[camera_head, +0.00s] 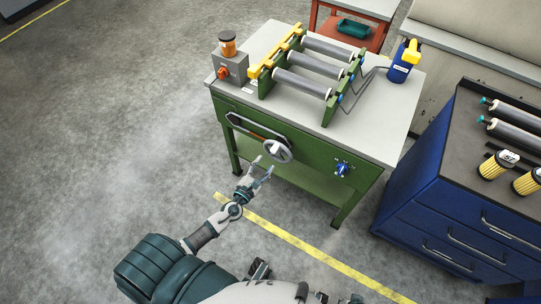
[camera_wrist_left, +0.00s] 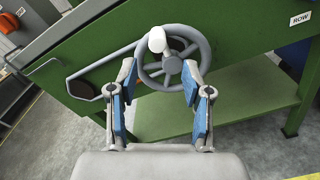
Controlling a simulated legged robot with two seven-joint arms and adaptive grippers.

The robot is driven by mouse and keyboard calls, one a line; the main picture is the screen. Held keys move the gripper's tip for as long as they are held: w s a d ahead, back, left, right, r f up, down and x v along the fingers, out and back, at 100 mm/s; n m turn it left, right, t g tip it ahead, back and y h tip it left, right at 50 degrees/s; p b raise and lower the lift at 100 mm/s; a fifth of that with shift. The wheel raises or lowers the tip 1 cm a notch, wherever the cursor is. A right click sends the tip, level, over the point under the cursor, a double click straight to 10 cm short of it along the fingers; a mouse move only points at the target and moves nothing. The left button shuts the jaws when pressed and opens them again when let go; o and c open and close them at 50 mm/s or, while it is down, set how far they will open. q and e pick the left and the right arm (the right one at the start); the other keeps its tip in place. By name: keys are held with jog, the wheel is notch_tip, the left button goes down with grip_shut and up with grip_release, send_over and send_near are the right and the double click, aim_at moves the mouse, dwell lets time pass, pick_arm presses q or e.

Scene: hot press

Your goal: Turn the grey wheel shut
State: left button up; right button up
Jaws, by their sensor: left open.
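The grey wheel (camera_head: 278,151) is on the front panel of the green press table, with a light knob on its rim. In the left wrist view the grey wheel (camera_wrist_left: 186,68) shows ahead, between and beyond my fingertips, with its pale knob (camera_wrist_left: 157,40) at the upper left of the rim. My left gripper (camera_head: 263,170) is open and empty, just in front of and below the wheel; it also shows in the left wrist view (camera_wrist_left: 160,80). I cannot tell whether a fingertip touches the rim. My right gripper is not clearly visible.
The green table (camera_head: 384,152) carries grey rollers (camera_head: 302,83), a grey box with a red knob (camera_head: 229,68) and a blue bottle (camera_head: 401,70). A blue selector knob (camera_head: 342,169) is right of the wheel. A blue drawer cabinet (camera_head: 420,205) stands at right. The floor at left is clear.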

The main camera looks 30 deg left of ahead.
pick_arm(q)
jog(key=s, duration=0.5)
jog(key=shift+a+f, duration=0.1)
jog(key=shift+w, duration=0.1)
